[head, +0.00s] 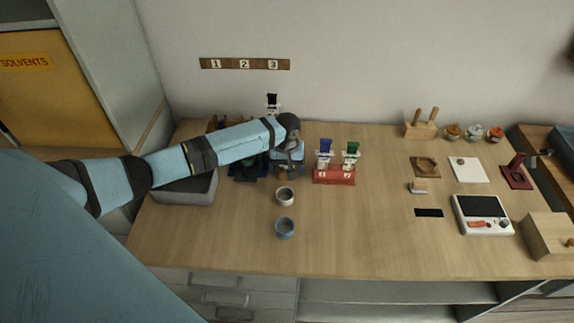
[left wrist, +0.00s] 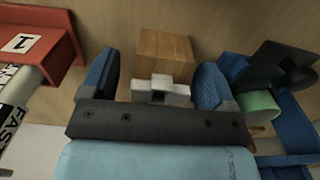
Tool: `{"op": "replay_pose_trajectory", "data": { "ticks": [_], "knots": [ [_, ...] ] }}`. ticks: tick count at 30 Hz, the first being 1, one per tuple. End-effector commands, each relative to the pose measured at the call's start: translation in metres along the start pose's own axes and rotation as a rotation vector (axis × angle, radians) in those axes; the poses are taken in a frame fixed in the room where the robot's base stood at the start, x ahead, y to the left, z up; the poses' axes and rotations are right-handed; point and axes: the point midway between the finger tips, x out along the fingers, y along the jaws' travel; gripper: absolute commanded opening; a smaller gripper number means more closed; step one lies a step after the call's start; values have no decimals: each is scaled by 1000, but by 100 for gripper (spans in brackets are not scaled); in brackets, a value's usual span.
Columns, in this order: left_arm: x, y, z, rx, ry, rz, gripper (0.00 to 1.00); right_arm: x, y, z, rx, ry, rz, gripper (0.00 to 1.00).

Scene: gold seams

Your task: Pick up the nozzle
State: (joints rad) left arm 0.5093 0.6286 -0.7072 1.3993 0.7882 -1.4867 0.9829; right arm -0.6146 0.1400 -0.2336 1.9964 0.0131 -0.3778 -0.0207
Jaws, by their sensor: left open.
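My left gripper (head: 288,166) is over the back of the bench, left of the red rack. In the left wrist view its two blue fingers (left wrist: 160,78) are open and spread apart. A pale grey stepped piece (left wrist: 160,90), which looks like the nozzle, shows between the fingers, in front of a wooden block (left wrist: 165,48). I cannot tell whether the fingers touch it. In the head view my arm and gripper hide this spot. My right gripper is not in view.
A red rack (head: 334,176) with blue and green cartridges stands close to the right of my gripper. Dark blue holders (left wrist: 290,137) stand close on its other side. A white cup (head: 285,196) and a blue cup (head: 285,228) stand in front. The bench centre (head: 370,230) is clear.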

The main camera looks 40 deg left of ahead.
Motion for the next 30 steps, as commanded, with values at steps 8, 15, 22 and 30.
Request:
{"op": "replay_pose_trajectory", "data": {
  "ticks": [8, 15, 22, 30],
  "knots": [
    [6, 0, 0, 0, 0, 0, 81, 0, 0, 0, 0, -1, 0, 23],
    [6, 0, 0, 0, 0, 0, 33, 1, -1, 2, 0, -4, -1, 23],
    [6, 0, 0, 0, 0, 0, 28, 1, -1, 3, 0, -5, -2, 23],
    [0, 0, 0, 0, 1, 1, 28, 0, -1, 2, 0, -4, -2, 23]
  ]
}}
